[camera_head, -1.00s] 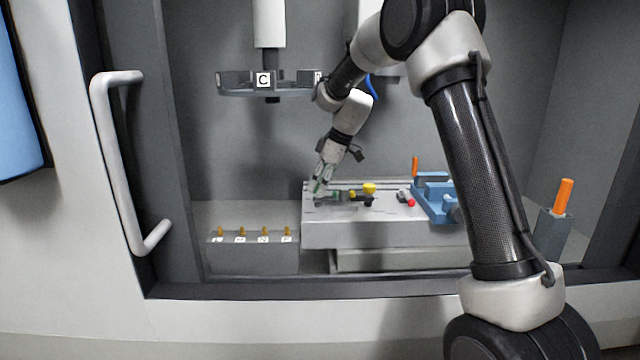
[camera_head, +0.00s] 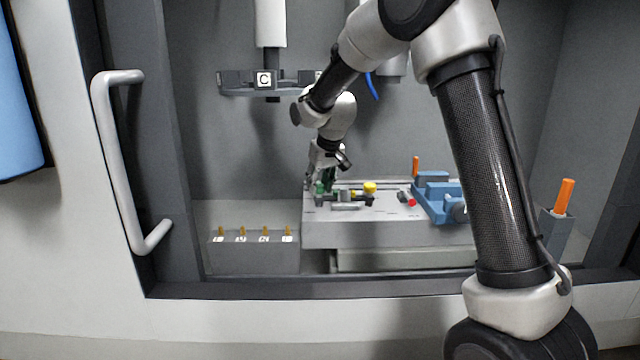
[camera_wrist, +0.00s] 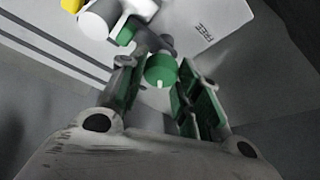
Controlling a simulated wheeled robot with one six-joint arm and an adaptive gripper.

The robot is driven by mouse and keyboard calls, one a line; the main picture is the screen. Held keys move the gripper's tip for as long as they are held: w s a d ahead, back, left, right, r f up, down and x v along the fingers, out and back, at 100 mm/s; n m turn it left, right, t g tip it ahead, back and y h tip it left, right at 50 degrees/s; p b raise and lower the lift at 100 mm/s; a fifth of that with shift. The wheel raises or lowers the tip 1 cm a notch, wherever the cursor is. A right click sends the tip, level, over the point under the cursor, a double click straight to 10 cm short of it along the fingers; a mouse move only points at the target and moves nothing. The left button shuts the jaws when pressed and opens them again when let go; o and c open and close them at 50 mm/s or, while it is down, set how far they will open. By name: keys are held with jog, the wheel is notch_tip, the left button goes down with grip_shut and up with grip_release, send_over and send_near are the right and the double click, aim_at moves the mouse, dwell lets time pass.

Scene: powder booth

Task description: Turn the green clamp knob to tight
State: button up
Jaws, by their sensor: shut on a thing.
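The green clamp knob (camera_wrist: 161,70) shows in the wrist view between my two green-padded fingers, near their tips. A small pale mark is on its near edge. My gripper (camera_wrist: 160,92) is shut on the knob, though some gap shows at the right finger. In the head view my gripper (camera_head: 326,184) points down at the left end of the grey bench, and the green knob (camera_head: 319,188) shows partly at its left. A printed "FREE" label (camera_wrist: 202,31) lies on the pale surface right of the knob. I see no "tight" label.
A yellow knob (camera_head: 369,188) and a red-tipped part (camera_head: 410,202) stand to the right on the bench (camera_head: 340,235). A blue vise-like fixture (camera_head: 433,200) is farther right. A rack (camera_head: 253,255) with several pegs is at lower left. A carousel marked C (camera_head: 262,90) hangs above.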

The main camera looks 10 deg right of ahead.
jog(key=shift+m+h, duration=0.3)
jog(key=shift+m, duration=0.6)
jog(key=o, duration=1)
jog(key=shift+a, duration=0.1)
jog(key=shift+o, duration=0.2)
